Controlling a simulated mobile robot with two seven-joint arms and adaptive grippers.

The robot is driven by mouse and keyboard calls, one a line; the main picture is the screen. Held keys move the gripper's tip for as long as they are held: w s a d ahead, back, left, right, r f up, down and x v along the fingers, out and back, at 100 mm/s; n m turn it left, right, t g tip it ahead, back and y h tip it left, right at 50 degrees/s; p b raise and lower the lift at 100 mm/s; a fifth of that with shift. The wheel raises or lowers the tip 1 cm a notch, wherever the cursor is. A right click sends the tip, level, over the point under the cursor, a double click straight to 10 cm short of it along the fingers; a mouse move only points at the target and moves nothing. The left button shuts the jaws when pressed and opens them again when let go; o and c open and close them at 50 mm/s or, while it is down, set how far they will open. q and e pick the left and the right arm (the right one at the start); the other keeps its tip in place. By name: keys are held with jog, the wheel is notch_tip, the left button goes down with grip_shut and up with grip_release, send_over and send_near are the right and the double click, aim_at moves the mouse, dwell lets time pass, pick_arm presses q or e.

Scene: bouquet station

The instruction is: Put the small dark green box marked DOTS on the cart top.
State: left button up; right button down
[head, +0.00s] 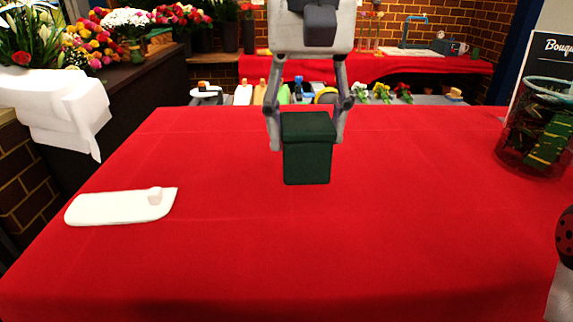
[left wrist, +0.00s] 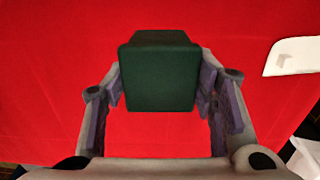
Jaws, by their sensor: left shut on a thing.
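A small dark green box (head: 307,160) is upright between the fingers of my left gripper (head: 308,140), over the middle of the red-covered surface (head: 410,220). The fingers come down from above and press on its left and right sides. The left wrist view shows the box (left wrist: 160,78) between the fingertips (left wrist: 161,90), with red cloth all around. No marking can be read on the faces I see. I cannot tell whether its bottom touches the cloth. No surface is clearly recognisable as the cart top. My right gripper is not in view.
A white flat piece (head: 118,207) with a small block on it lies at left. A clear container (head: 535,130) with dark green items stands at right, near a black sign (head: 545,70). A red, black-spotted object (head: 566,235) is at the right edge. The cloth around the box is clear.

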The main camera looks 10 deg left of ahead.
pick_arm(q)
jog(key=shift+s+a+f, duration=0.1)
jog(key=shift+a+f, duration=0.55)
jog(key=shift+f, duration=0.7)
jog(key=shift+s+a+f, duration=0.1)
jog(key=shift+a+f, duration=0.5)
jog(key=shift+f, duration=0.75)
jog(key=shift+a+f, duration=0.65)
jog(key=shift+f, duration=0.7)
jog(key=shift+f, duration=0.15)
jog(key=o, duration=1.3)
jog(key=shift+o, duration=0.2)
notch_tip(320, 180, up, 12)
